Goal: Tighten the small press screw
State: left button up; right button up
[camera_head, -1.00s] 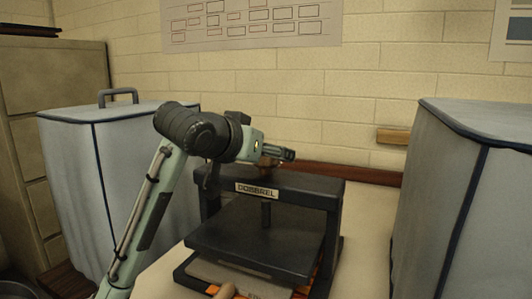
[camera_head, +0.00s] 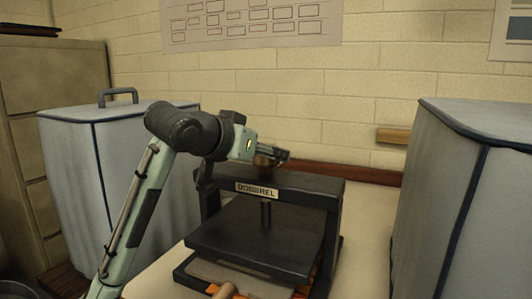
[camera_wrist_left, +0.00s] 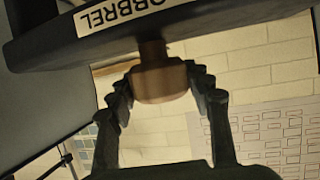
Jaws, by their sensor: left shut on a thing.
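The small press (camera_head: 330,197) is a black frame with a "DOBBREL" label, standing on a pale table. Its upper plate (camera_head: 255,240) hangs below the top beam on a dark screw (camera_head: 266,214). My left gripper (camera_head: 272,155) is above the beam, shut on the screw's brown knob. In the left wrist view the knob (camera_wrist_left: 160,82) sits between the two fingers of my left gripper (camera_wrist_left: 160,85), and its shaft runs to the beam. The fingers hide part of the knob in the head view. My right gripper is not in view.
Orange and grey layers (camera_head: 240,272) lie under the plate, with a rounded wooden piece (camera_head: 225,291) at the front. Covered grey-blue boxes stand left (camera_head: 75,180) and right (camera_head: 470,215). A brick wall is behind. Some bare table (camera_head: 365,235) shows right of the press.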

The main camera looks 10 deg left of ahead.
pick_arm(q)
jog(key=m+g+h, duration=0.1)
jog(key=m+h, duration=0.1)
jog(key=m+g+h, duration=0.1)
jog(key=m+h, duration=0.2)
jog(key=shift+a+g, duration=0.1)
jog(key=shift+g, duration=0.3)
jog(key=m+g+h, duration=0.3)
jog(key=m+g, duration=0.1)
jog(key=shift+r+m, duration=0.1)
jog(key=shift+m, duration=0.2)
jog(key=m+g+h, duration=0.1)
jog(key=m+g, duration=0.3)
jog(key=g, duration=0.1)
jog(key=shift+g, duration=0.3)
jog(key=shift+m+g+y, duration=0.3)
jog(key=shift+m+g, duration=1.7)
jog(key=shift+g, duration=0.1)
jog(key=shift+s, duration=0.1)
jog(key=o, duration=1.2)
notch_tip(320, 180, up, 10)
jog(key=shift+f, duration=0.1)
